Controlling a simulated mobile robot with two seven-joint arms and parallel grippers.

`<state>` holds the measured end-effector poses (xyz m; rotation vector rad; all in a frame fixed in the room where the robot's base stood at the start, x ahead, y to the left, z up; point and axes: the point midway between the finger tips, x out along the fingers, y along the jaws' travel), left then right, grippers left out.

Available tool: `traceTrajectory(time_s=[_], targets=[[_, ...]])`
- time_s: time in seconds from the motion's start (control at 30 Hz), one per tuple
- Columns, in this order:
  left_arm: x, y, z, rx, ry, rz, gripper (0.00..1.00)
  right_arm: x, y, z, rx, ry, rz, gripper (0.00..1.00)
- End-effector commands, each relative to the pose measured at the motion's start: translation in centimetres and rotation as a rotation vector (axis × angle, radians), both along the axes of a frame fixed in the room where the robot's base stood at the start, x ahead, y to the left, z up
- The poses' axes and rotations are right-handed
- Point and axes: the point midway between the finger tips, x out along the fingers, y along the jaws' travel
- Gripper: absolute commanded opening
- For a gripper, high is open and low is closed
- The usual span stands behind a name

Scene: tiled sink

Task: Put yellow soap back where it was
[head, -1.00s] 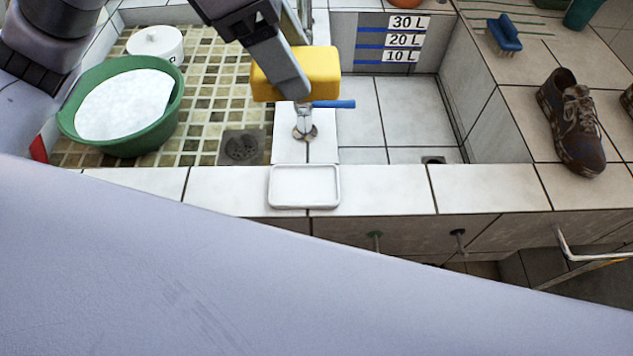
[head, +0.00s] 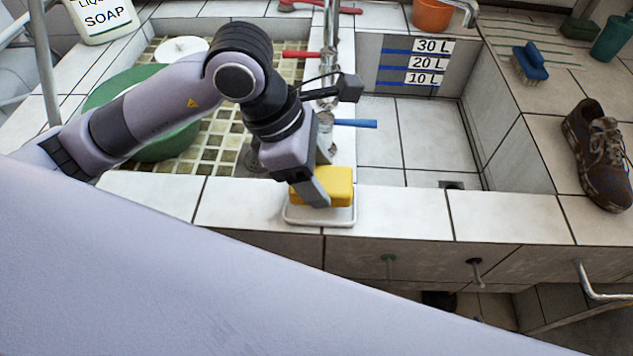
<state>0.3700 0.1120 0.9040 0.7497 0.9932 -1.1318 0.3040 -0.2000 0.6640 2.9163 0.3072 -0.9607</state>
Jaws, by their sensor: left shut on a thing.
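The yellow soap (head: 340,185) is a rounded block at the middle of the head view, over the white soap dish (head: 345,218) on the tiled front ledge. My left gripper (head: 318,190) is shut on the soap, with one grey finger across its near left side. The soap looks low, at or just above the dish; I cannot tell whether it touches the bottom. The dish's front rim shows, and the soap and gripper hide much of the rest. My right gripper is not in view.
A tap with a blue handle (head: 355,123) stands behind the dish. The green basin (head: 170,143) is partly behind my left arm. A brown shoe (head: 600,155) and blue brush (head: 528,62) are at right. The ledge right of the dish (head: 400,210) is clear.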

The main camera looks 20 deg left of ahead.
Motion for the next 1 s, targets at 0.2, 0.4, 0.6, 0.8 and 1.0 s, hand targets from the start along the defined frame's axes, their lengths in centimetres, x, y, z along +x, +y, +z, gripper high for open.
traceTrajectory(time_s=[0.2, 0.4, 0.6, 0.8, 1.0], targets=[[0.0, 0.0, -2.9, 0.000, 0.002, 0.000, 0.23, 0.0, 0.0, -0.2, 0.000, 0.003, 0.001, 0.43], [0.0, 0.0, -3.0, 0.000, 0.000, 0.000, 0.23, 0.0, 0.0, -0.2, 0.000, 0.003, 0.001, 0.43], [0.0, 0.0, -3.5, 0.000, 0.000, 0.000, 0.23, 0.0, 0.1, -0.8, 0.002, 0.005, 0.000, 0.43], [0.0, 0.0, -3.3, 0.001, 0.001, 0.000, 0.85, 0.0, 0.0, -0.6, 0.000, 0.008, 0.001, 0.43], [0.0, 0.0, -3.2, 0.001, 0.002, 0.001, 0.85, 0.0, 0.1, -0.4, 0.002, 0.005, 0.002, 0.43]])
